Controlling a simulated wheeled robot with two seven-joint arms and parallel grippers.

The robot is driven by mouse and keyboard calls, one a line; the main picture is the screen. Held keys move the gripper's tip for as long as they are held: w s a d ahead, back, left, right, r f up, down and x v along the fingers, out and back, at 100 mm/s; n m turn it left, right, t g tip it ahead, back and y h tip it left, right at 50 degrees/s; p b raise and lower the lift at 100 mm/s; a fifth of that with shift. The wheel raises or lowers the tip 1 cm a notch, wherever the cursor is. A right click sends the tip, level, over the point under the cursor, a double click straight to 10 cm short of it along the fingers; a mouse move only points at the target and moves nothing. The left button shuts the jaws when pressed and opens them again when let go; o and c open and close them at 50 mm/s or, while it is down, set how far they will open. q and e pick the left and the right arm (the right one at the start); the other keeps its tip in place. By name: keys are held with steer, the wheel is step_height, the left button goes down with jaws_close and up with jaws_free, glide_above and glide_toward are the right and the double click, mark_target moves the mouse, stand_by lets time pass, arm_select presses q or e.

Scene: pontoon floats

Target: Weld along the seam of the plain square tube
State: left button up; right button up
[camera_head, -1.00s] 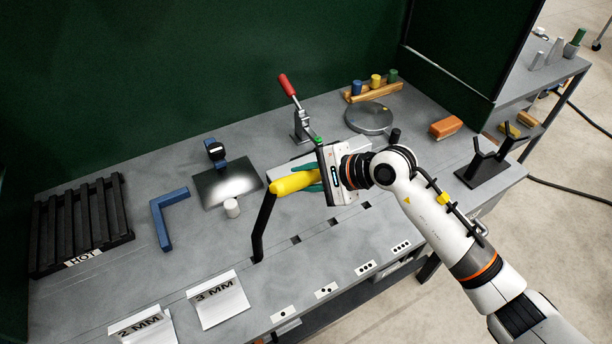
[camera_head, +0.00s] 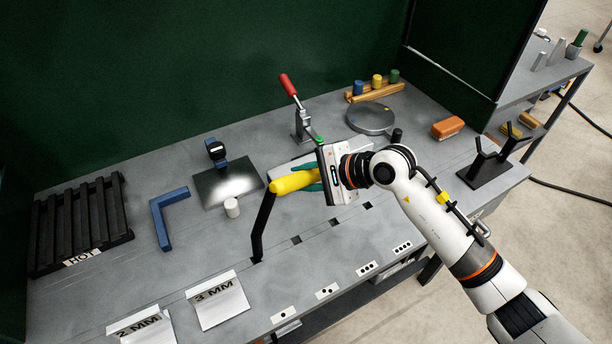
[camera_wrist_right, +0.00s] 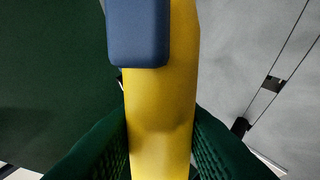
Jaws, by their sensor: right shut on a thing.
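My right gripper (camera_head: 302,182) is shut on the yellow handle of a welding torch (camera_head: 291,183). Its black neck (camera_head: 261,225) slopes down to the left and ends just above or on the bench near its slots; contact cannot be told. In the right wrist view the yellow handle (camera_wrist_right: 160,115) runs between two dark green finger pads, with a blue block (camera_wrist_right: 138,30) on it. A pale grey, tube-like piece (camera_head: 282,167) lies behind the torch by the red-handled toggle clamp (camera_head: 300,122), partly hidden by torch and gripper; its seam cannot be made out. My left gripper is not in view.
Signs (camera_head: 218,300) line the front. A round disc (camera_head: 370,118) and a forked black stand (camera_head: 485,168) are right.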

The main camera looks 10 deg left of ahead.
steer(key=shift+r+b, duration=0.2)
steer(key=shift+b, duration=0.15)
stand_by(0.7)
steer(key=shift+w+d, duration=0.1)
steer(key=shift+w, duration=0.05)
stand_by(1.0)
steer(key=shift+w+f+b, duration=0.1)
steer(key=shift+b, duration=0.2)
steer(key=shift+w+d+b, duration=0.25)
steer(key=shift+d+b, duration=0.1)
steer(key=shift+d, duration=0.1)
steer(key=shift+w+d+b, duration=0.15)
steer(key=shift+d+b, duration=0.05)
steer(key=shift+b, duration=0.1)
stand_by(0.8)
steer(key=shift+w+d+b, duration=0.25)
steer(key=shift+d+b, duration=0.05)
steer(key=shift+w+d+r+b, duration=0.2)
steer(key=shift+w+d+b, duration=0.35)
steer(key=shift+d+b, duration=0.2)
stand_by(1.2)
steer(key=shift+w+d+f+b, duration=0.1)
steer(key=shift+w+d+b, duration=0.15)
steer(key=shift+b, duration=0.15)
stand_by(0.9)
